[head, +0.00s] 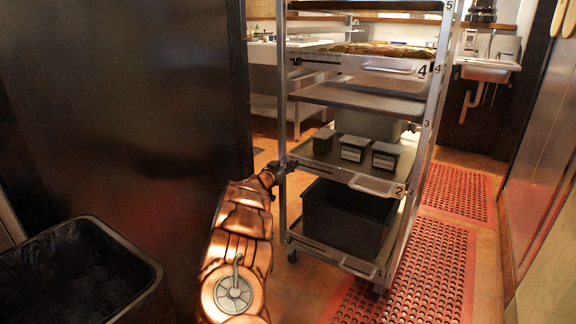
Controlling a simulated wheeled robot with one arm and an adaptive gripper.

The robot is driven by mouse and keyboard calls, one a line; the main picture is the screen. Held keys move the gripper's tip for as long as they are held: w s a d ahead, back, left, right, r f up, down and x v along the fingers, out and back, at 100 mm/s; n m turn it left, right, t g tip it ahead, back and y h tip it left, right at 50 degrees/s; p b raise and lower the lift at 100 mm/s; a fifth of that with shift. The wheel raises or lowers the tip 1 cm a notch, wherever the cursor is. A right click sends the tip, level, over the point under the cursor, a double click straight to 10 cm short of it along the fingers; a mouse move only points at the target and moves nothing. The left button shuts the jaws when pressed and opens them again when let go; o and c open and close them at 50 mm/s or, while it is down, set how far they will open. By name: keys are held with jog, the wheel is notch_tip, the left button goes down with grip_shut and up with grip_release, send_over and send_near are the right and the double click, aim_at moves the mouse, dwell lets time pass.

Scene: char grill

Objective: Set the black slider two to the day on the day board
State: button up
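A metal rack (427,120) stands in the middle of the head view with numbered levels. The level marked 2 (399,191) has a front strip with a pale handle (372,187). My copper arm reaches up from the bottom, and my dark gripper (286,166) is at the left end of that level's front, beside the rack's left post. The gripper is small and dark here, so its fingers and any contact cannot be made out. I cannot pick out the black slider two or a day board; the gripper may cover part of that front.
Small labelled containers (354,148) sit on level 2. A black bin (347,217) stands below them. A lined trash bin (75,275) is at lower left, by a dark wall panel (125,100). Red perforated mats (430,275) cover the floor right of the rack.

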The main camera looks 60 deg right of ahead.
grip_shut()
dwell(0.4)
jog(key=s+p, duration=0.2)
jog(key=shift+s, duration=0.3)
jog(key=shift+o, duration=1)
grip_release()
jog(key=a, duration=1.2)
jog(key=shift+s, duration=0.25)
